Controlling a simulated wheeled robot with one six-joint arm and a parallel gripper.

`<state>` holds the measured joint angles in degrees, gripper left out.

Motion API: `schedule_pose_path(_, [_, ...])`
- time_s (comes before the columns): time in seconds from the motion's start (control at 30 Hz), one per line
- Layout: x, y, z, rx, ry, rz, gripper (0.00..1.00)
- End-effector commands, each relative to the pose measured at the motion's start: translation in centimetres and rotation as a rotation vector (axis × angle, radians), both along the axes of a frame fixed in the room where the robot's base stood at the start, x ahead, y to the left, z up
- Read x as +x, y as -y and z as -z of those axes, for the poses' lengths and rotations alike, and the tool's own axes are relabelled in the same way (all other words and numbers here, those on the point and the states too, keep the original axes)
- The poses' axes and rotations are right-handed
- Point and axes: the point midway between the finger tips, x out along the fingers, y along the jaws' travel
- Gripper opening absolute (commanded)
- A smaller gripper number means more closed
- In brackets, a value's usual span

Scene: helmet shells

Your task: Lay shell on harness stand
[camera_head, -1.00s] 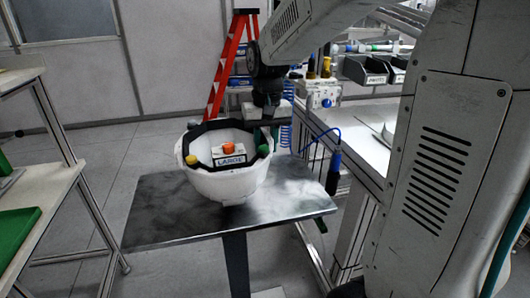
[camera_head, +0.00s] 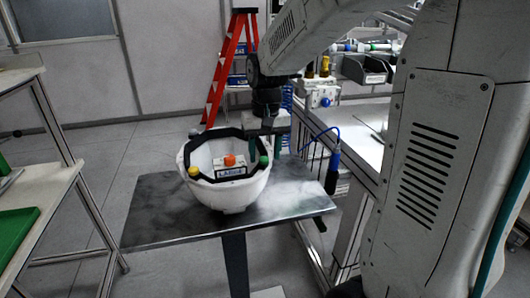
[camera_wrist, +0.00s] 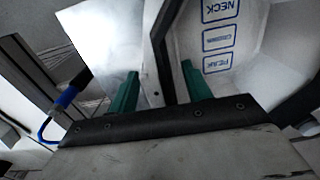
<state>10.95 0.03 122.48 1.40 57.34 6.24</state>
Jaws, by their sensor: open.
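A white bowl-shaped shell (camera_head: 222,195) with a dark band around its inner rim sits open side up over a grey metal table (camera_head: 160,220). Green and yellow knobs show at its rim; inside is a labelled block with an orange knob (camera_head: 230,160). My gripper (camera_head: 266,143) is at the shell's far right rim. In the wrist view my gripper's green fingers (camera_wrist: 160,90) stand apart, one on each side of the shell's wall. The shell's inner face (camera_wrist: 240,55) carries "NECK" and "PEAK" labels there. I cannot single out a separate harness stand.
Shelving with a green tray (camera_head: 17,232) is at the left. A workbench with dark bins (camera_head: 367,68) is at the right, with a blue-and-black tool (camera_head: 332,172) hanging on a blue cord. A red ladder (camera_head: 222,75) stands behind. The metal table is bare around the shell.

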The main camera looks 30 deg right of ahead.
Motion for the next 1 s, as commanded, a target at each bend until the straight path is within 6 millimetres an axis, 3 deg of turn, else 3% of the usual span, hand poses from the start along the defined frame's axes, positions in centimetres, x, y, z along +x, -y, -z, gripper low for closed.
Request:
schedule_pose_path(0.5, [0.0,0.2,-9.8,-0.001,0.004,0.000,0.49])
schedule_pose_path(0.73, [-0.6,-0.1,-11.7,-0.001,0.004,-0.007,0.49])
schedule_pose_path(0.87, [-3.9,-1.7,-12.1,-0.008,0.021,-0.048,0.49])
schedule_pose_path(1.0, [-10.3,-4.3,-11.4,-0.018,0.049,-0.127,0.49])
